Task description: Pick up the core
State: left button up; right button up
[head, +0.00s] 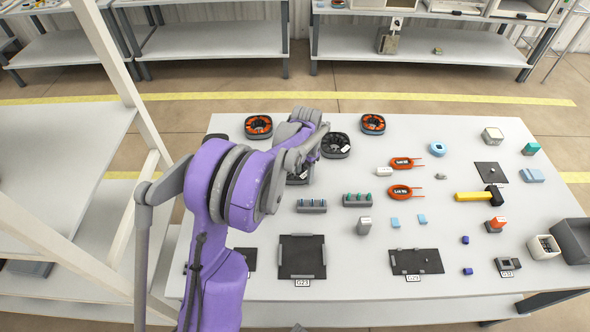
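Two have orange insides, one at the back left (258,126) and one further right (372,124). A dark one (335,145) lies just right of my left gripper. A light blue ring (438,149) lies to the right. My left gripper (312,122) is above the table's back left, among the dark rings; its fingertips are not clear, nor is any contact. My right gripper is not in view.
A grey bin (573,241) stands at right. A shelf frame (60,170) stands at left.

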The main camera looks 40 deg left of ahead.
pick_arm(q)
grip_shut()
dwell(0.9)
